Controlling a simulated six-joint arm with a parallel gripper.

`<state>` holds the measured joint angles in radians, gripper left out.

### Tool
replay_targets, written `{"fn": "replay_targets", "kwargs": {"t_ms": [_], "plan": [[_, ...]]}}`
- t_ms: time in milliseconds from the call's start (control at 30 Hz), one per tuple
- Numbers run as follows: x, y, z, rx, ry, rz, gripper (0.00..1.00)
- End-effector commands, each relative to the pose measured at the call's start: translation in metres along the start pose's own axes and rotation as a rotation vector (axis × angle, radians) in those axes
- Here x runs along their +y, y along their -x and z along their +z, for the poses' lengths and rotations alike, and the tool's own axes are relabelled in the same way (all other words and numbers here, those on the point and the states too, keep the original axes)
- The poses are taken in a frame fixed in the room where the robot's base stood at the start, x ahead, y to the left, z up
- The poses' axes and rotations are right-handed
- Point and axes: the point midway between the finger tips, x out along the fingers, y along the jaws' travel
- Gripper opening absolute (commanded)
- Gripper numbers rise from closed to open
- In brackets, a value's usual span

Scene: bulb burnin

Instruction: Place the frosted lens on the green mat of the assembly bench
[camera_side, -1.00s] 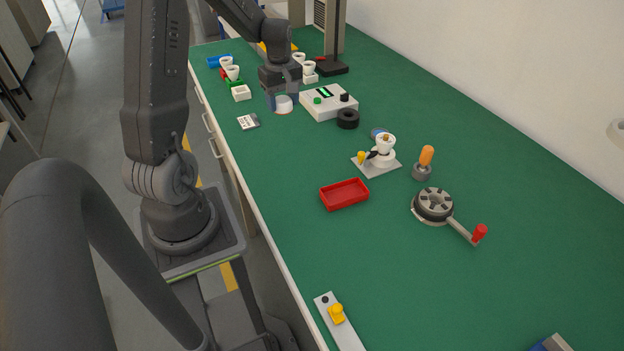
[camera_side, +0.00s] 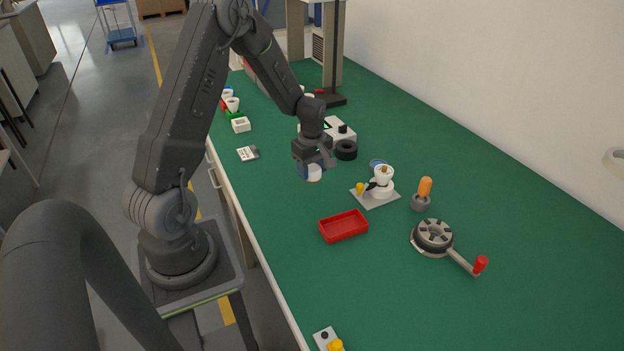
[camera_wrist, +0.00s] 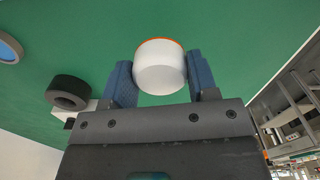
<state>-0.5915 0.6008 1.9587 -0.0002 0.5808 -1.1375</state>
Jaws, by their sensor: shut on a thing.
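The frosted lens (camera_wrist: 160,68) is a white, rounded cup shape with an orange rim. It sits between the two blue-grey fingers of my gripper (camera_wrist: 160,80) in the wrist view, and the gripper is shut on it. In the side view my gripper (camera_side: 315,168) holds the lens (camera_side: 313,174) above the bench, left of the grey plate with the white fixture. The green mat (camera_side: 285,205) covers the bench top, and bare green surface shows below the lens.
A red tray (camera_side: 343,226) lies nearer the camera. The white fixture (camera_side: 382,182), an orange-handled tool (camera_side: 424,190) and a round crank device (camera_side: 434,236) stand to the right. A black ring (camera_side: 346,150) and a white box (camera_side: 341,133) are behind. Green surface is free around the tray.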

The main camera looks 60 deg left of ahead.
Motion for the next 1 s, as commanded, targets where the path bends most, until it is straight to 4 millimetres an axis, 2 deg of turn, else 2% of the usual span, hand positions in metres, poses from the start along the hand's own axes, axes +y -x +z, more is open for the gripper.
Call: {"fn": "replay_targets", "kwargs": {"t_ms": [100,267,667,700,933,1000], "plan": [[-0.001,-0.018,0.000,-0.002,0.000,-0.005,0.32],[-0.001,-0.036,0.000,-0.001,0.000,-0.002,0.32],[-0.001,-0.041,0.000,-0.001,0.000,-0.001,0.32],[0.000,-0.041,0.000,0.000,0.000,-0.001,0.55],[0.000,-0.040,0.000,0.000,0.000,0.000,0.77],[0.000,-0.040,0.000,0.000,0.000,-0.001,0.79]]}}
